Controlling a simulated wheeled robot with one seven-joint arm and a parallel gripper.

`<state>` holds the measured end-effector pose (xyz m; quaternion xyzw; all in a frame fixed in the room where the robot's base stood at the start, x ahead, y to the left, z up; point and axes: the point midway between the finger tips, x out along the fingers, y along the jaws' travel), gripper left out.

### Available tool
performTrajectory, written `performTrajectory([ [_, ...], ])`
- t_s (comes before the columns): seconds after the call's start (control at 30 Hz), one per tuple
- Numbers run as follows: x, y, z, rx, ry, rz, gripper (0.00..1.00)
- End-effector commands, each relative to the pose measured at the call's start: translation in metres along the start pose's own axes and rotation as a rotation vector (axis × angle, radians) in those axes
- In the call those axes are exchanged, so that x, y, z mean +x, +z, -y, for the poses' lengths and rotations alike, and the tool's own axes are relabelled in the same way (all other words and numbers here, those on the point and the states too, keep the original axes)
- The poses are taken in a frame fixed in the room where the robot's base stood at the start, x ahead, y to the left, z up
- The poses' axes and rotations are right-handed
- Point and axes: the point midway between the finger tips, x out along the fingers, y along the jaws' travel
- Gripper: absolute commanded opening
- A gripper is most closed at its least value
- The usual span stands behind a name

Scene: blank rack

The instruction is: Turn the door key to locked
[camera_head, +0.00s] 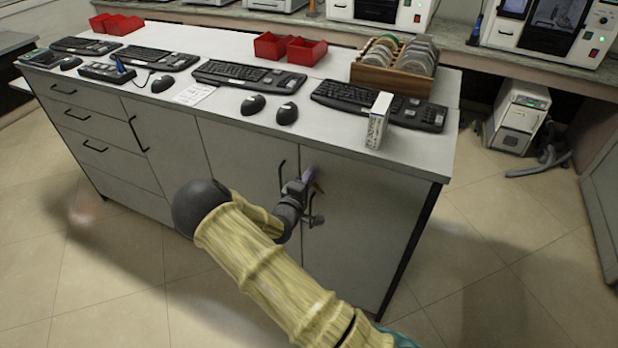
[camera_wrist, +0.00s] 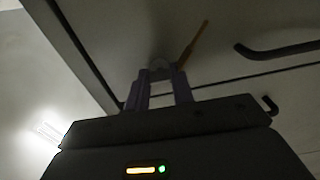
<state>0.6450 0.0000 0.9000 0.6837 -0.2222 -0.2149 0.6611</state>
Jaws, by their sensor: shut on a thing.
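My gripper (camera_head: 304,182) is at the front of the grey cabinet, by the upper left edge of the right-hand door (camera_head: 366,212). In the wrist view its two fingers (camera_wrist: 159,78) reach up to the door face and are shut on a small pale part, the door key (camera_wrist: 159,66). The key is mostly hidden between the fingertips, so its turn angle is hard to tell. A thin orange-brown piece (camera_wrist: 193,45) slants up and right beside the fingertips; I cannot tell whether it belongs to the key.
A dark door handle (camera_wrist: 272,51) stands out near the fingers. Another handle (camera_head: 282,173) is on the neighbouring door. The counter above (camera_head: 330,140) holds keyboards, mice, red bins, a wooden rack (camera_head: 372,77) and a white box (camera_head: 378,120) near its edge.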

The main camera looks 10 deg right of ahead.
Motion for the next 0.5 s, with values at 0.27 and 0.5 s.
performTrajectory([
  [0.27,-0.0007,-0.0018,0.0003,-0.048,0.0,-0.004,0.01],
  [0.5,-0.0006,-0.0017,0.0004,-0.049,-0.001,-0.004,0.01],
])
